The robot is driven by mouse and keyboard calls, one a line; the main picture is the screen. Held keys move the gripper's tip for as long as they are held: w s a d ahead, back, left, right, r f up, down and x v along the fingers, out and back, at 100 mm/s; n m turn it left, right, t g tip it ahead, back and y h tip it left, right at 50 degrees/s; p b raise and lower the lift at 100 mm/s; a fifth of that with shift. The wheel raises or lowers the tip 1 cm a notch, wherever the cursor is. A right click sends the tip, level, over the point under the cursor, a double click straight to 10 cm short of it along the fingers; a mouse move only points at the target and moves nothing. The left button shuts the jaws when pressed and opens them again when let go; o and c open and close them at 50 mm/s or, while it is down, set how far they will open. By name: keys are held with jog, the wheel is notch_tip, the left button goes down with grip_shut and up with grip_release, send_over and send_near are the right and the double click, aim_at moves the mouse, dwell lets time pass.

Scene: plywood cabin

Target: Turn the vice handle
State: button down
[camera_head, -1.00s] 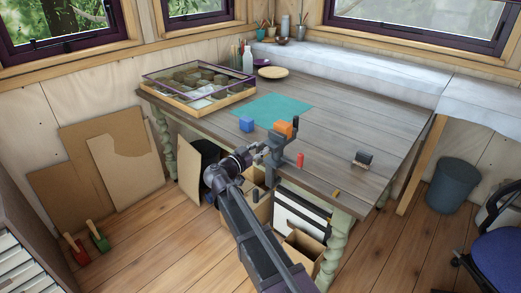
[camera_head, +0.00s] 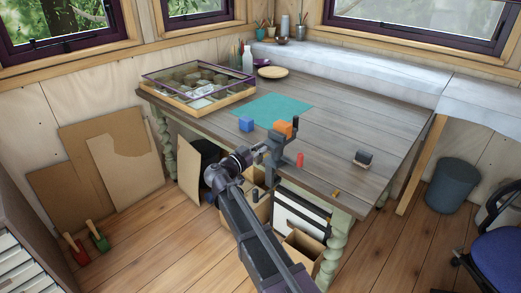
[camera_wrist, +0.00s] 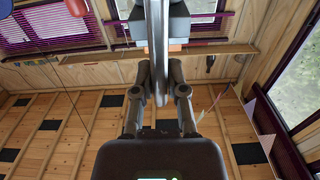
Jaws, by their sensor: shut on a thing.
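The dark grey vice (camera_head: 281,157) is fixed at the front edge of the workbench, with an orange block (camera_head: 281,127) at its top. My gripper (camera_head: 262,151) is at the left front side of the vice. In the wrist view, my gripper (camera_wrist: 160,72) is shut on a grey upright bar, the vice handle (camera_wrist: 158,32), which stands between the two fingers. Part of the grey vice body (camera_wrist: 177,24) shows behind the bar. The fingertips' contact is partly hidden and small in the head view.
A red piece (camera_head: 300,160) is just right of the vice. Boxes (camera_head: 302,245) stand under the bench.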

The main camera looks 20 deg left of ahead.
jog(key=shift+a+n, duration=0.1)
jog(key=shift+n, duration=0.3)
